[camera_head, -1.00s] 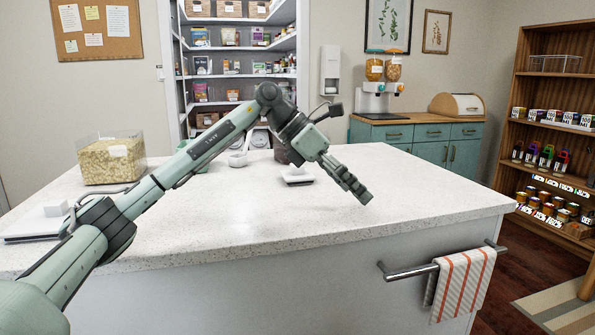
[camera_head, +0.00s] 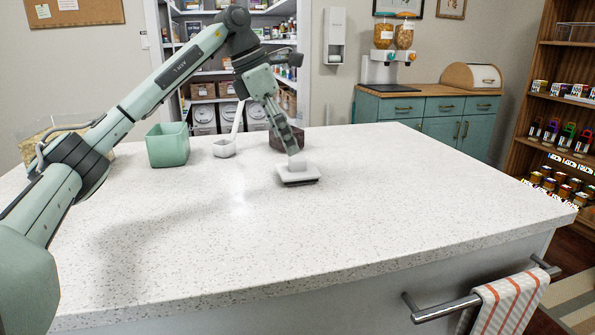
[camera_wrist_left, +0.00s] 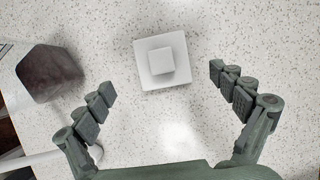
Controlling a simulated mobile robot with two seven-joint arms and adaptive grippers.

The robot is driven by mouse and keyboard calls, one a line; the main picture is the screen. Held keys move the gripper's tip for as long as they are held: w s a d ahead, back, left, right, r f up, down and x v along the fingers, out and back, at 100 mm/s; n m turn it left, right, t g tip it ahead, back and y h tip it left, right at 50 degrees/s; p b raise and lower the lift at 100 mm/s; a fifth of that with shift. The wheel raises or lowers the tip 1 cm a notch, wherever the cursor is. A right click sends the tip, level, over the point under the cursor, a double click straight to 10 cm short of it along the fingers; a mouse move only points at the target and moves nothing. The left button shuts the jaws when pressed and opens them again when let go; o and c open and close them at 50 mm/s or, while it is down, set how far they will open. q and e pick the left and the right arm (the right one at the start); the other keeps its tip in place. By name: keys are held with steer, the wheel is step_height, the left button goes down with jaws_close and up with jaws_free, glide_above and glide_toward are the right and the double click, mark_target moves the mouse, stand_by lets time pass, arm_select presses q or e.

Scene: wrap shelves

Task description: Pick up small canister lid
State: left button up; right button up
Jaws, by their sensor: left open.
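The small canister lid (camera_head: 298,177) is a flat white square with a raised square knob, lying on the white speckled counter (camera_head: 200,240). In the left wrist view the lid (camera_wrist_left: 146,79) lies flat, beyond the fingertips and between their lines, a little left of centre. My left gripper (camera_head: 295,162) reaches down from above, its fingers just over the lid in the head view. In the left wrist view my left gripper (camera_wrist_left: 163,82) is open wide with nothing between its fingers. My right gripper is not in view.
A dark brown block-like container (camera_head: 280,141) stands close behind the lid. A white scoop (camera_head: 225,148) with a long handle and a green bin (camera_head: 168,146) stand to the left. The front and right of the counter are clear.

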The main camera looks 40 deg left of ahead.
mark_target(297, 157)
arm_select(q)
steer(key=x, duration=0.4)
steer(key=shift+w+d+f, duration=0.1)
steer(key=shift+d+f, duration=0.15)
steer(key=shift+d, duration=0.1)
steer(key=shift+w+d+f, duration=0.15)
steer(key=shift+w+f, duration=0.05)
steer(key=shift+f, duration=0.2)
steer(key=shift+c, duration=1.1)
steer(key=c, duration=1)
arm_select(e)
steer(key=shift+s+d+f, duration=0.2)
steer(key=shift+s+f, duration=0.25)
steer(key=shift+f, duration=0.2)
arm_select(q)
steer(key=shift+r, duration=0.15)
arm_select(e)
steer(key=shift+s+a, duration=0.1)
